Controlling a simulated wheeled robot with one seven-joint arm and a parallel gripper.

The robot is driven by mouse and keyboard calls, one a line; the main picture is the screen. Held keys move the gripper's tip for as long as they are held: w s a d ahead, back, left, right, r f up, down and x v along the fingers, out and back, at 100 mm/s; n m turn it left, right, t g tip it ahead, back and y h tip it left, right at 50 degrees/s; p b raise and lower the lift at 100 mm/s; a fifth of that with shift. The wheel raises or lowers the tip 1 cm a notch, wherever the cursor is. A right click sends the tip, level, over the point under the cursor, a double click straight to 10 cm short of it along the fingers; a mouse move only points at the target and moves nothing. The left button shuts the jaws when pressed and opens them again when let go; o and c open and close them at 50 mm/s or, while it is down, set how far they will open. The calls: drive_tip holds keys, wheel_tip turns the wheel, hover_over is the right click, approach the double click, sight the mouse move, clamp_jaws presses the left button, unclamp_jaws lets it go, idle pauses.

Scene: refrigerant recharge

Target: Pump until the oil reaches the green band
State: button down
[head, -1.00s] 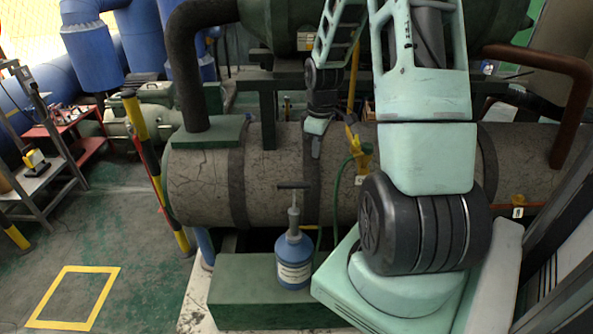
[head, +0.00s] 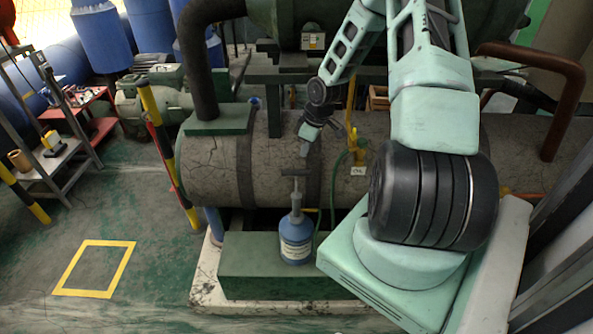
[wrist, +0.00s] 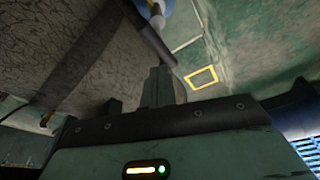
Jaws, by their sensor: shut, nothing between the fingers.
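The oil pump is a blue bottle (head: 296,242) with a white label, standing upright on a green block. A grey pump rod rises from it to a dark T-handle (head: 290,172). My gripper (head: 304,151) is shut and empty, just above the handle and slightly to its right; I cannot tell whether they touch. In the wrist view the shut fingers (wrist: 158,86) point toward the dark handle bar (wrist: 152,38), with part of the blue bottle (wrist: 155,10) beyond. No oil level or green band can be made out.
A large cracked grey tank (head: 215,170) lies behind the pump. A green hose (head: 336,170) and a yellow valve (head: 352,142) are right of the handle. The green block (head: 265,283) carries the pump. A yellow floor square (head: 97,268) lies on open floor at left.

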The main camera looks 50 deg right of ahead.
sight(303, 173)
drive_tip(key=shift+b+x, duration=3.45)
drive_tip(key=shift+f, duration=0.1)
drive_tip(key=b+x, duration=0.1)
drive_tip(key=x, duration=0.1)
drive_tip(key=s+b+x, duration=0.1)
drive_tip(key=b+x, duration=0.2)
drive_tip(key=x, duration=0.2)
drive_tip(key=shift+s+d+f+b, duration=0.2)
drive_tip(key=shift+s+f+b, duration=0.05)
drive_tip(key=shift+b, duration=0.15)
drive_tip(key=shift+r+p, duration=0.3)
drive_tip(key=shift+s+d+r, duration=0.1)
drive_tip(key=shift+s+r, duration=0.1)
drive_tip(key=s, duration=0.1)
drive_tip(key=p, duration=0.1)
drive_tip(key=s+p, duration=0.1)
drive_tip(key=shift+s+d+r, duration=0.3)
drive_tip(key=shift+d+r, duration=0.05)
drive_tip(key=shift+d, duration=0.05)
